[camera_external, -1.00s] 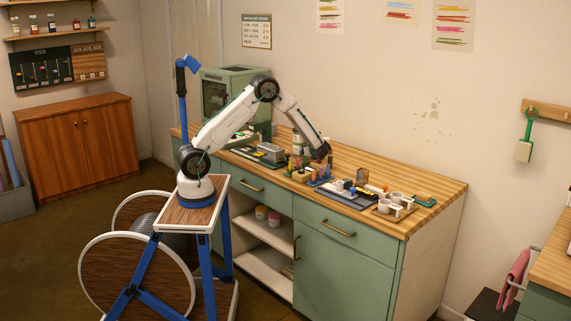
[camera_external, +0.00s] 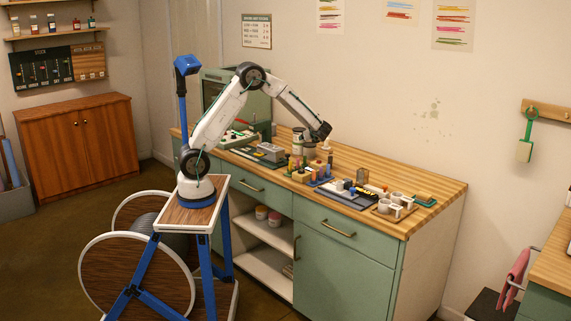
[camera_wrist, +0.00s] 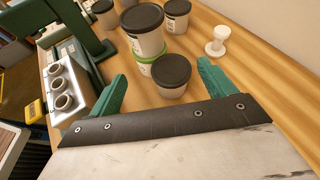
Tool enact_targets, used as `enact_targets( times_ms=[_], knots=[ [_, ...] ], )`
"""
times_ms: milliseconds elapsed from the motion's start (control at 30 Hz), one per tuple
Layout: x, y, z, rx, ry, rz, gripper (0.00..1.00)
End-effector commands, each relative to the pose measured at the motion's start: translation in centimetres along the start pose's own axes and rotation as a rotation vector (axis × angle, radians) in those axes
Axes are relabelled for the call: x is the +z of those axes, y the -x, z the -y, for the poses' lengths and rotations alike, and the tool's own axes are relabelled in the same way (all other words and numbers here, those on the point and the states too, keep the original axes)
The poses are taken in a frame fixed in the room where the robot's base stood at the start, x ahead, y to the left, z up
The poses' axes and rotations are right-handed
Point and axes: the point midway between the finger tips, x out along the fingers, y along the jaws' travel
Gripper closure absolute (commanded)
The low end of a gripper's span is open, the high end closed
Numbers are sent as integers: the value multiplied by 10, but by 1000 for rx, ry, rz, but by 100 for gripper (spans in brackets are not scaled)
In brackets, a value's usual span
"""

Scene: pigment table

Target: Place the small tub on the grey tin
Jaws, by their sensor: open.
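In the wrist view, my gripper (camera_wrist: 162,80) is open and empty. A short grey tub with a dark lid (camera_wrist: 171,82) stands upright between the finger directions, beyond the fingertips. Behind it, a pale tub with a dark lid (camera_wrist: 145,38) appears to sit on a container with a green band (camera_wrist: 155,65). Another dark-lidded tub (camera_wrist: 178,16) stands behind to the right. I cannot tell for sure which is the small tub or the grey tin. In the external view, my gripper (camera_external: 321,132) is above the counter near pale and grey containers (camera_external: 308,148); its fingers are indistinct there.
A grey box with three round fittings (camera_wrist: 64,88) and a green stand (camera_wrist: 88,35) are at left. A white spool-like piece (camera_wrist: 216,42) stands at right. Bottles and trays (camera_external: 355,190) crowd the counter's front right. Bare wood (camera_external: 400,172) lies behind them.

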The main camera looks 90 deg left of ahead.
Motion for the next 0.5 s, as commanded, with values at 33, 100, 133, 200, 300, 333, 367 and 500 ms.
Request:
enact_targets(
  times_ms=[33,100,133,200,300,333,367,500],
  knots=[
    [12,20,-10,5,56,-26,17],
    [26,48,-30,26,156,-78,17],
    [31,61,-42,39,201,-104,17],
    [41,92,-69,70,310,-169,17],
    [50,131,-110,119,455,-264,17],
    [52,143,-123,136,497,-294,17],
    [54,154,-136,153,539,-324,17],
    [55,202,-198,244,718,-469,17]
  ],
)
